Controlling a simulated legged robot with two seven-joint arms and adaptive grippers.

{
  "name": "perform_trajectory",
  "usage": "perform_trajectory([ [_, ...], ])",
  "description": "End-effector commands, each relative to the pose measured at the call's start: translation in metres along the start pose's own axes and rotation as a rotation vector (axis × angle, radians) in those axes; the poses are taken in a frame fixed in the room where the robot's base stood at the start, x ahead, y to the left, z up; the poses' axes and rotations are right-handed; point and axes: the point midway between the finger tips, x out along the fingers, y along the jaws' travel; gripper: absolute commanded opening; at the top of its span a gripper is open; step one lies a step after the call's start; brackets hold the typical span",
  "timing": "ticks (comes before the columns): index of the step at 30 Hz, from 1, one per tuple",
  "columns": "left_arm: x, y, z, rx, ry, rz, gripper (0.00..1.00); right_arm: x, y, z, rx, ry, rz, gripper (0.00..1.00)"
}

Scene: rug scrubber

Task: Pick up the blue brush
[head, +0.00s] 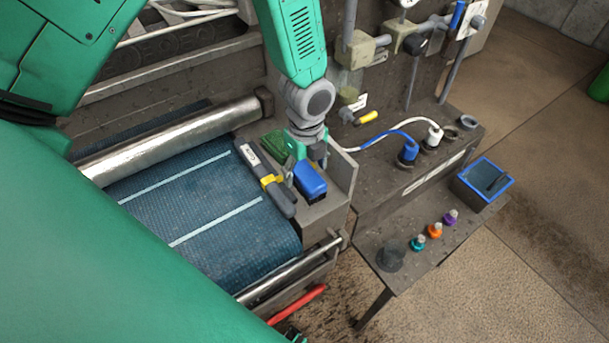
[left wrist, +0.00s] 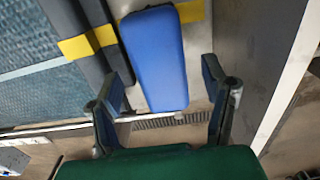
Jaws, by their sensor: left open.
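The blue brush (head: 311,182) lies on the ledge at the right end of the blue belt. In the left wrist view its smooth blue back (left wrist: 153,58) extends between the two fingertips. My left gripper (head: 302,172) is above and beside the brush, partly hidden in the head view by its own wrist. In the left wrist view the left gripper (left wrist: 162,82) is open, with a finger on either side of the brush's near end. Whether the fingers touch it cannot be told. My right gripper is not in view.
A grey tool with a yellow band (head: 268,180) lies left of the brush, close to the left finger. A green brush (head: 273,146) lies behind. The ledge's raised metal wall (head: 343,170) stands to the right. A side table holds small coloured knobs (head: 435,230).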

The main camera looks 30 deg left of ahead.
Motion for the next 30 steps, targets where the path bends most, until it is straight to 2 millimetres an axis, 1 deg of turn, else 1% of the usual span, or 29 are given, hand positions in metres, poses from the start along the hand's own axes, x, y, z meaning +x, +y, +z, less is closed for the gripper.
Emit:
perform_trajectory([
  [1, 0.006, 0.0, 0.001, 0.0, 0.0, 0.001, 0.67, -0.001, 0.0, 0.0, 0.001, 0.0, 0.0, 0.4],
  [3, 0.011, 0.0, 0.002, 0.0, 0.001, -0.002, 0.67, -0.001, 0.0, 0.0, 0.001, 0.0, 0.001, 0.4],
  [10, 0.014, 0.003, 0.006, 0.0, 0.006, -0.005, 0.67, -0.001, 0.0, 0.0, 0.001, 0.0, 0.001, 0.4],
  [11, 0.014, 0.003, 0.007, 0.0, 0.007, -0.005, 0.6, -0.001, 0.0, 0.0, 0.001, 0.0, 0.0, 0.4],
  [12, 0.014, 0.003, 0.007, 0.0, 0.007, -0.005, 0.46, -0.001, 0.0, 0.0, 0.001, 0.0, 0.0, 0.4],
  [14, 0.014, 0.003, 0.007, -0.001, 0.007, -0.005, 0.25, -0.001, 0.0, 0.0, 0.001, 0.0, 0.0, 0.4],
  [15, 0.014, 0.003, 0.007, -0.001, 0.007, -0.005, 0.11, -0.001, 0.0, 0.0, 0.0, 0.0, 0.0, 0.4],
  [25, 0.011, 0.001, 0.003, 0.0, 0.002, -0.002, 0.11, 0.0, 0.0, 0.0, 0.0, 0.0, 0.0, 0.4],
  [28, 0.001, 0.0, 0.003, -0.001, 0.002, -0.005, 0.11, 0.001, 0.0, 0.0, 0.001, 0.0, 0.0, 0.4],
  [30, -0.011, 0.001, 0.004, -0.002, 0.003, -0.006, 0.11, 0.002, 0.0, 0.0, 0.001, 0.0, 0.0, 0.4],
])
